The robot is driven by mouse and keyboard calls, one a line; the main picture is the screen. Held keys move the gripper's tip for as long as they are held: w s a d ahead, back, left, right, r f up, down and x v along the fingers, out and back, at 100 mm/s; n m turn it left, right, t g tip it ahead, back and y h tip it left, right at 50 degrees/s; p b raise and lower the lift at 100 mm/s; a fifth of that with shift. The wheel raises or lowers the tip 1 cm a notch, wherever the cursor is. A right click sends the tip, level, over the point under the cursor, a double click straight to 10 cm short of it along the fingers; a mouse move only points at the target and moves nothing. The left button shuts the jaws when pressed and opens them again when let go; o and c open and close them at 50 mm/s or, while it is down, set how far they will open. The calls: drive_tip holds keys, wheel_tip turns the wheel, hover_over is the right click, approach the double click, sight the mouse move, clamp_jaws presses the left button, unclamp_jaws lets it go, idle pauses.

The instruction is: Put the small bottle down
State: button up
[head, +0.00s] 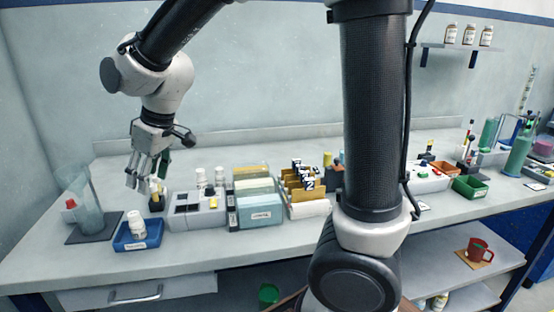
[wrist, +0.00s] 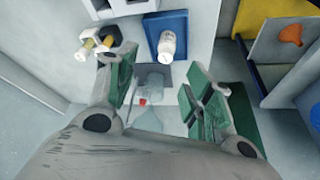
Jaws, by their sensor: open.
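The small bottle (head: 136,224), white with a pale label, stands in a blue tray (head: 150,243) at the left front of the bench. In the wrist view the small bottle (wrist: 167,46) is at the top centre, in the blue tray (wrist: 181,22). My gripper (head: 143,186) is above the tray and the bottle, apart from both. In the wrist view my gripper's (wrist: 160,92) green-padded fingers are spread with nothing held between them. The bottle lies beyond the fingertips there.
A clear vessel (head: 85,210) stands on a dark mat (head: 93,234) left of the tray. A grey block with dark squares (head: 195,213) and card boxes (head: 260,213) stand to the right. A narrow strip of bare bench (head: 200,247) runs along the front.

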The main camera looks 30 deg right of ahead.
drive_tip(key=s+d+r+m, duration=0.1)
drive_tip(key=s+d+r, duration=0.1)
drive_tip(key=d, duration=0.4)
drive_tip(key=s+d+r+m, duration=0.1)
drive_tip(key=d+r+m, duration=0.1)
drive_tip(key=d, duration=0.4)
drive_tip(key=s+d+m+t+h, duration=0.1)
drive_tip(key=s+d+m+h, duration=0.2)
drive_tip(key=s+d, duration=1.4)
drive_tip(key=m, duration=0.3)
drive_tip(key=shift+s+d+r, duration=0.25)
drive_tip(key=shift+d+r, duration=0.1)
drive_tip(key=shift+r, duration=0.05)
